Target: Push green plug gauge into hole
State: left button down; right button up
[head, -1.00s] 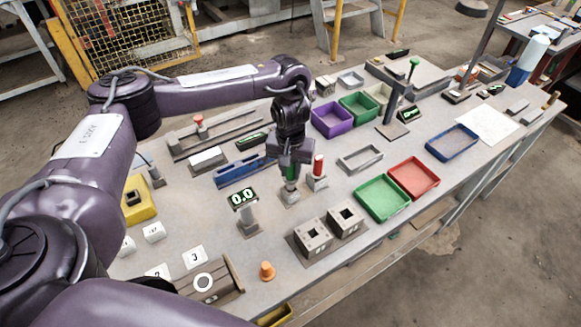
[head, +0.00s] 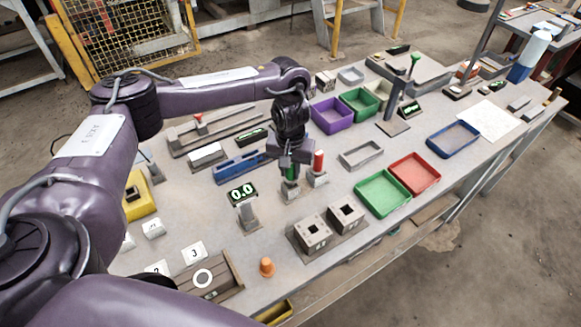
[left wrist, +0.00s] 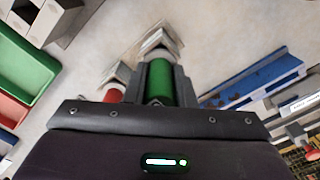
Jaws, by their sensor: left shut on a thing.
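The green plug gauge (head: 291,173) stands upright at a small grey block (head: 291,192) in the middle of the table. My left gripper (head: 290,165) points down from above and is shut on its green handle. In the left wrist view the green handle (left wrist: 160,82) sits between the fingers, with the grey block (left wrist: 155,38) beyond it. Whether its lower end is inside the block is hidden. Two hollow bricks with square holes, the left one (head: 312,233) and the right one (head: 346,214), stand on a dark base nearer the front edge. My right gripper is out of view.
A red plug gauge (head: 318,160) stands in its block close to the right of my left gripper. A 0.0 display (head: 242,193) stands to the left. Green (head: 382,206) and red (head: 415,187) trays lie right of the bricks.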

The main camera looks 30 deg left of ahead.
pick_arm(q)
jog(key=shift+f+b, duration=0.4)
jog(key=shift+f, duration=0.65)
jog(key=c, duration=1.1)
grip_release()
notch_tip(320, 180, up, 8)
jog(key=shift+f+p, duration=0.1)
jog(key=shift+p, duration=0.6)
